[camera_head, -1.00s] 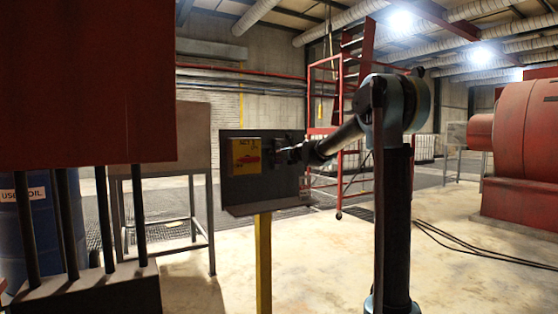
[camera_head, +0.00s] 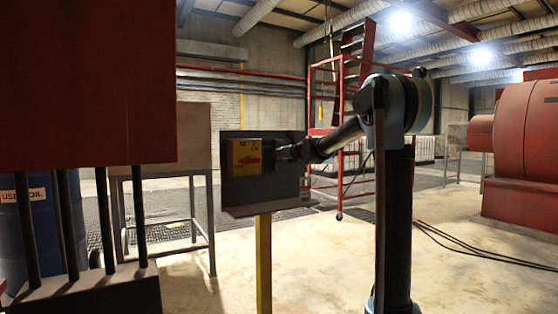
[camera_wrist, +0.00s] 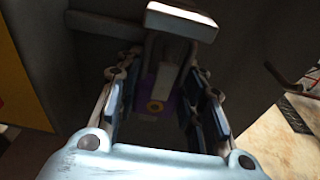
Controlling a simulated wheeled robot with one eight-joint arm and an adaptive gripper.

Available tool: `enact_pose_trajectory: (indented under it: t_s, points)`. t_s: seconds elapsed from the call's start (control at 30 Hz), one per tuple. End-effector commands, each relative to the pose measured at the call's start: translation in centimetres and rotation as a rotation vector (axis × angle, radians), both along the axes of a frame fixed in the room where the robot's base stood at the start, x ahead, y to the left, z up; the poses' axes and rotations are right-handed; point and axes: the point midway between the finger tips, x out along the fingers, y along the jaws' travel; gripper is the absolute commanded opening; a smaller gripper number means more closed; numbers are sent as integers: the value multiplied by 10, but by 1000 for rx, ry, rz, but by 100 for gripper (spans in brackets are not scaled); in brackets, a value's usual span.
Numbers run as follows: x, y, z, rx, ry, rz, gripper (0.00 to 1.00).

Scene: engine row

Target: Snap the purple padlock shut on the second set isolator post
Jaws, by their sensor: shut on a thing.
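The purple padlock (camera_wrist: 146,96) with a brass keyhole sits between the fingers of my gripper (camera_wrist: 163,112) in the wrist view. My gripper is shut on it. A pale bar (camera_wrist: 181,20) crosses just above the padlock; I cannot tell whether the shackle is around it or only beside it. In the head view, the yellow set 2 isolator plate (camera_head: 246,149) with a red handle (camera_head: 247,161) is on a dark panel (camera_head: 269,187) on a yellow stand. My gripper (camera_head: 284,152) is at the right of the plate, where the padlock is too small and dark to tell.
A red cabinet (camera_head: 85,85) fills the upper left, with a blue drum (camera_head: 39,225) below it. A red engine (camera_head: 525,150) stands at the right. Dark cables (camera_head: 470,252) lie on the floor. The floor right of the stand is open.

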Motion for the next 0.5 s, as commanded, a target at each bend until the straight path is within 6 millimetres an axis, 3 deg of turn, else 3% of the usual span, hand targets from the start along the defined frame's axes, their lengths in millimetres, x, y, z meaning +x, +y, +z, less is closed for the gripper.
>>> enact_pose_trajectory:
  t_s: [0.5]
  points:
    - [0, 0, 11, 0, 0, 0, 8]
